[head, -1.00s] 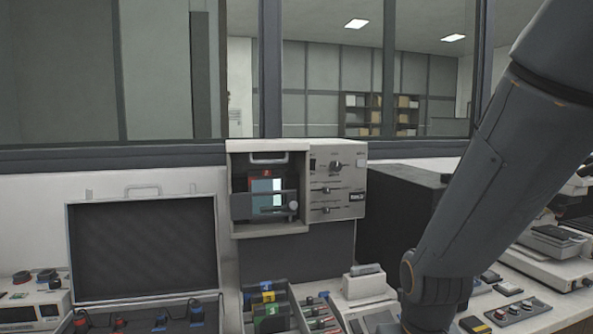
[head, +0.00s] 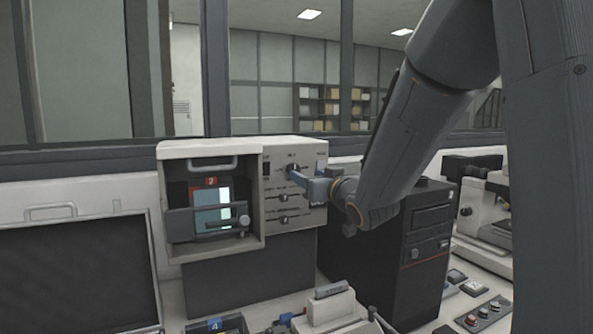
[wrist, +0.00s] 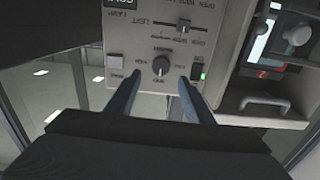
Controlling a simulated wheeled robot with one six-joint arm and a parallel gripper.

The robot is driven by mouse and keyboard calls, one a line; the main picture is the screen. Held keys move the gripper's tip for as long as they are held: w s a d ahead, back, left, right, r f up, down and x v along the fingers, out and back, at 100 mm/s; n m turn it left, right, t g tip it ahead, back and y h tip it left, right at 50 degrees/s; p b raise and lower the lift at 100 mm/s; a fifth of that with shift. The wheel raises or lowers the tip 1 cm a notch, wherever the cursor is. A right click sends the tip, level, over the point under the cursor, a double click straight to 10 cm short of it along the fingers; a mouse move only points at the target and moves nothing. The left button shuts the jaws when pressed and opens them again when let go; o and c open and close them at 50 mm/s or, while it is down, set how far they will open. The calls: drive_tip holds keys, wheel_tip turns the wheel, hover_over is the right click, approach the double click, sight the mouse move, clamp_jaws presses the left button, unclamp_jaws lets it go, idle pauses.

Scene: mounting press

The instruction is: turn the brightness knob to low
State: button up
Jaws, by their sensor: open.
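The control panel (head: 308,215) is the right part of the pale press housing. Its round dark knob (wrist: 160,67) has a light pointer mark and small lettering around it; in the head view the knob (head: 292,169) is partly behind my gripper. The wrist view shows the panel upside down. My gripper (wrist: 160,80) is open, its two fingers pointing at the panel, one on each side of the knob. Gaps show between the fingertips and the knob in the wrist view. In the head view my gripper (head: 303,181) is close in front of the panel.
Slider levers (head: 284,197) sit below the knob. A lit green switch (wrist: 198,72) and a pale square button (wrist: 116,62) flank it. The press's open bay (head: 208,205) is to the left. A black computer case (head: 425,235) stands right of the panel.

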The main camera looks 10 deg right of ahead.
drive_tip(key=w+a+p, duration=0.1)
drive_tip(key=w+p, duration=0.1)
drive_tip(key=w, duration=0.5)
drive_tip(key=shift+a, duration=0.25)
drive_tip(key=c, duration=1)
drive_tip(key=shift+c, duration=0.2)
